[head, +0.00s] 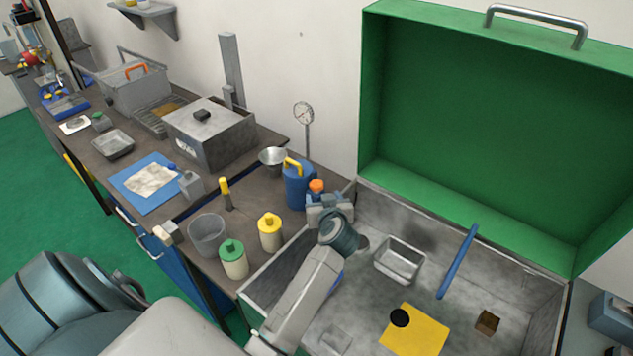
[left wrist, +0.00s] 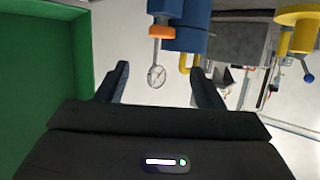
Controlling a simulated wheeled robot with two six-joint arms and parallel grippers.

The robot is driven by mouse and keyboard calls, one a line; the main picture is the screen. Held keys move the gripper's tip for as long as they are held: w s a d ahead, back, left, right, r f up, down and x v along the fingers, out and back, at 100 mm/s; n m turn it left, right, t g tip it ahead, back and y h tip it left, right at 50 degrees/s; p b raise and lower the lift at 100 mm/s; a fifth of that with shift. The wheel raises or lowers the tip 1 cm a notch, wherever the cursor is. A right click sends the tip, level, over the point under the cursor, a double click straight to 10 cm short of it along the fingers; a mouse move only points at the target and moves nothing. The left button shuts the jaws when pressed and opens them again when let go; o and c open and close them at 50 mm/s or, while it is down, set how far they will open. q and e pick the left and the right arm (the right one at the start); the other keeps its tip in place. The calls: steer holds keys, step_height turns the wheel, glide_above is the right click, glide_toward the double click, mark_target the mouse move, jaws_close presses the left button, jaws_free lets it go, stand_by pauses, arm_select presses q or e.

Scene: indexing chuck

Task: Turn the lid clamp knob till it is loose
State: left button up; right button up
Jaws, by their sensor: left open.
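An orange knob-like cap (head: 317,186) tops a small blue body beside a blue can (head: 296,190) with a yellow handle. I cannot tell for sure that this cap is the lid clamp knob. My left gripper (head: 327,200) is just in front of it, partly covering the blue body. In the left wrist view, which looks upside down, the orange cap (left wrist: 162,32) lies beyond the open fingers (left wrist: 158,85), apart from them. Nothing is between the fingers. My right gripper is not in view.
A green box with raised lid (head: 480,120) stands right, holding a metal tray (head: 400,258), blue bar (head: 458,262) and yellow plate (head: 425,335). On the bench are a dial gauge (head: 303,113), a funnel (head: 273,157), yellow-topped bottle (head: 270,235) and green-topped bottle (head: 233,262).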

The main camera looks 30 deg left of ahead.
mark_target(317, 186)
arm_select(q)
steer(key=x, duration=0.3)
steer(key=p+x, duration=0.1)
steer(key=x, duration=0.3)
steer(key=f+p+x, duration=0.1)
steer(key=x, duration=0.2)
steer(key=shift+w+a+f, duration=0.1)
steer(key=shift+a, duration=0.05)
steer(key=shift+g, duration=0.3)
steer(key=shift+c, duration=0.2)
steer(key=c, duration=0.9)
